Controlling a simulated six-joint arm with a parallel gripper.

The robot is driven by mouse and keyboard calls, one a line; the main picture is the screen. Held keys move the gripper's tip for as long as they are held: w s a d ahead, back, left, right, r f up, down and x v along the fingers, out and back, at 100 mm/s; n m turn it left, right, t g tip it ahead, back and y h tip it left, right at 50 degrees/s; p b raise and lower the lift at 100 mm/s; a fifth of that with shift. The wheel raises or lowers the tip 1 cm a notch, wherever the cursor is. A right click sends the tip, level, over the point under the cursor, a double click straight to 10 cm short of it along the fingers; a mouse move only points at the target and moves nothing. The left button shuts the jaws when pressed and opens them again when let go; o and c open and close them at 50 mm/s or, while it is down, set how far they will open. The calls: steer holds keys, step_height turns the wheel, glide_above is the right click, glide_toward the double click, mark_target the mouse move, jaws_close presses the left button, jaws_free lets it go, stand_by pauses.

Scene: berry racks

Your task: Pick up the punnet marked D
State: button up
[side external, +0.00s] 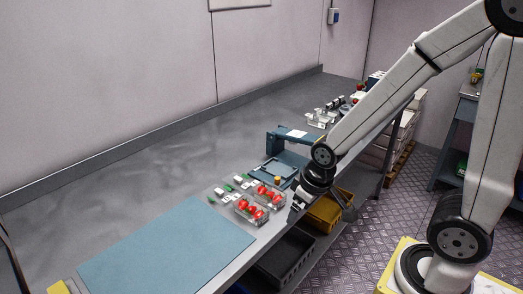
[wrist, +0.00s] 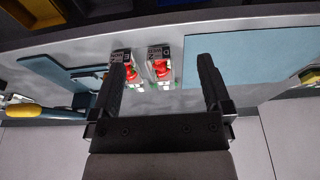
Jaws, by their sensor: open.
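Two clear punnets of red berries stand side by side near the bench's front edge. In the side view one is nearer the mat (side external: 250,211) and the other is nearer the blue-grey stand (side external: 267,195). Both also show in the wrist view, one at left (wrist: 136,83) and one at right (wrist: 160,68). My gripper (side external: 293,216) is open and empty, beside the punnets at the bench edge. In the wrist view its fingers (wrist: 165,68) are spread, with the left finger overlapping the left punnet.
A blue-grey stand (side external: 283,134) is beyond the punnets. Small white and green items (side external: 226,192) lie behind them. A flat blue mat (side external: 165,250) covers the bench at the front. Yellow (side external: 322,213) and dark bins sit below the edge.

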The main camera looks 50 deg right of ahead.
mark_target(264, 216)
steer(key=w+f+t, duration=0.2)
steer(key=f, duration=0.1)
steer(key=w+f+t, duration=0.3)
steer(key=w+d+f+t, duration=0.1)
steer(key=w+f+t, duration=0.2)
steer(key=shift+d+f, duration=0.1)
steer(key=shift+f, duration=0.1)
steer(key=shift+s+f+t, duration=0.2)
steer(key=shift+f+t, duration=0.1)
steer(key=shift+t, duration=0.3)
steer(key=shift+s+d+t, duration=0.1)
steer(key=shift+s+t, duration=0.1)
steer(key=shift+t, duration=0.4)
steer(key=shift+x, duration=1.35)
steer(key=shift+x, duration=2.55)
